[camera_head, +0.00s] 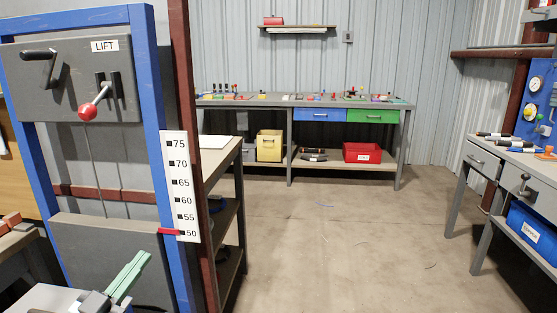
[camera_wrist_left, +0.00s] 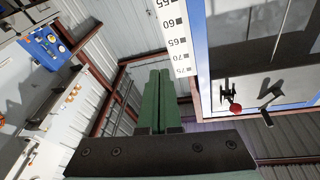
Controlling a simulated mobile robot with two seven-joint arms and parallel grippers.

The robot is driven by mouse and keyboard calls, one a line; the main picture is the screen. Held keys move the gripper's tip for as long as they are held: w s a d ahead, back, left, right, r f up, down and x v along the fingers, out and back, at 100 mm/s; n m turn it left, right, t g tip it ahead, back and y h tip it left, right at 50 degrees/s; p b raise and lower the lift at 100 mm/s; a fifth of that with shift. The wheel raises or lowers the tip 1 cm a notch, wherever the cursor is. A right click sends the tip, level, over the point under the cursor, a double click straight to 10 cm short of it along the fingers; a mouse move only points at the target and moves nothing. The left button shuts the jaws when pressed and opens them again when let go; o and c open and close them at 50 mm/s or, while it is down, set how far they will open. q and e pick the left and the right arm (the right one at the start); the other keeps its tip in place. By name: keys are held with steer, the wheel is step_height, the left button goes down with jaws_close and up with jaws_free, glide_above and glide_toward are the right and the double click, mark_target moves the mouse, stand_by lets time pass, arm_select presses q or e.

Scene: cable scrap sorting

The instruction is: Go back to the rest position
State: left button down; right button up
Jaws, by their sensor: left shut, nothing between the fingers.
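My left gripper (camera_head: 131,272) is low at the left of the head view, in front of the blue-framed lift (camera_head: 151,85). Its green fingers are together and empty. In the left wrist view the shut fingers (camera_wrist_left: 159,80) stand in the middle, with the lift's scale (camera_wrist_left: 176,38) and blue frame to their right. The gripper appears apart from the lift. My right gripper is in neither view.
A workbench (camera_head: 350,104) with sorted items, a blue drawer and a green drawer stands at the back wall. A red bin (camera_head: 362,152) is on its shelf. Another bench (camera_head: 488,149) is at the right. The floor (camera_head: 330,240) between is mostly clear.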

arm_select(q)
steer(key=s+d+f+g, duration=0.3)
steer(key=s+d+f, duration=1)
steer(key=s+a+f+n+g+y+p, duration=0.2)
steer(key=s+g+p, duration=0.5)
steer(key=p, duration=1.5)
steer(key=shift+s+n+g+y+p, duration=0.3)
steer(key=shift+s+n, duration=0.4)
steer(key=shift+s, duration=0.4)
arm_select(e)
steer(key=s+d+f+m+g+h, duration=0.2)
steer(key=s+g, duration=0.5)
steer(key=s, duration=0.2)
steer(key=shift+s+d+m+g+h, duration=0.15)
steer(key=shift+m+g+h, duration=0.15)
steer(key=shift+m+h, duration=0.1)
arm_select(q)
steer(key=shift+a, duration=0.1)
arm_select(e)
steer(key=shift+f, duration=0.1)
